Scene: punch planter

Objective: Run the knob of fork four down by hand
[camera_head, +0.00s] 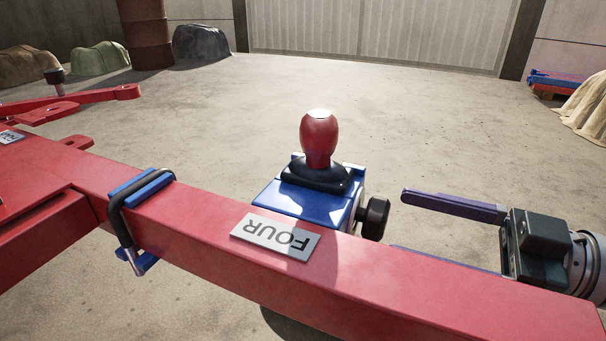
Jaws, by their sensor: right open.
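The red beam (400,290) bears a plate (275,237) marked FOUR. Behind the plate stands a blue unit (300,203), topped by a red knob (319,140) with a pale cap, upright in a black boot (316,174). A black round knob (375,218) sticks out of the unit's right side. I cannot tell which knob is meant. My right gripper (401,222) comes in from the right, open and empty. Its fingertips point left and end just right of the black knob, apart from it in the picture. The lower finger is mostly hidden behind the beam. My left gripper is not in view.
A dark U-shaped clamp (122,222) with blue pads straddles the beam at left. More red framework (70,105) lies at far left. A blue and red stack (565,80) and a draped cloth (590,110) stand at far right. The concrete floor (430,120) behind is clear.

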